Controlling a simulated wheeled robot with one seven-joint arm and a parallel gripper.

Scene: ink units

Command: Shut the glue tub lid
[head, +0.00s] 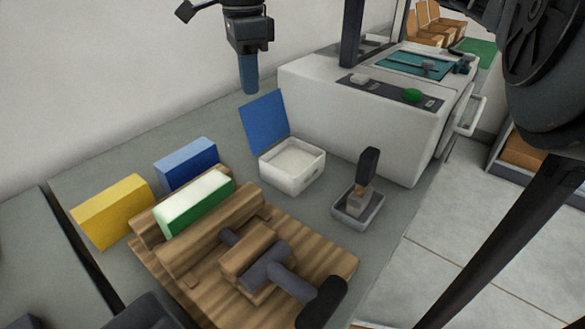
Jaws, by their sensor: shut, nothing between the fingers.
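The glue tub (292,180) is a small white box on the grey bench, with pale contents showing inside. Its blue lid (264,121) stands open, raised on the far left side of the tub and leaning back a little. My gripper (249,88) points down from the top of the head view, above and behind the lid in the picture. Its blue fingers are together, with nothing held. It appears apart from the lid.
A brush with a dark handle (368,165) stands in a small grey tray (350,214) right of the tub. A wooden clamp fixture (172,265) holds a green-and-white block (195,204). Blue (186,164) and yellow (112,212) blocks stand left. A white machine (365,125) stands behind.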

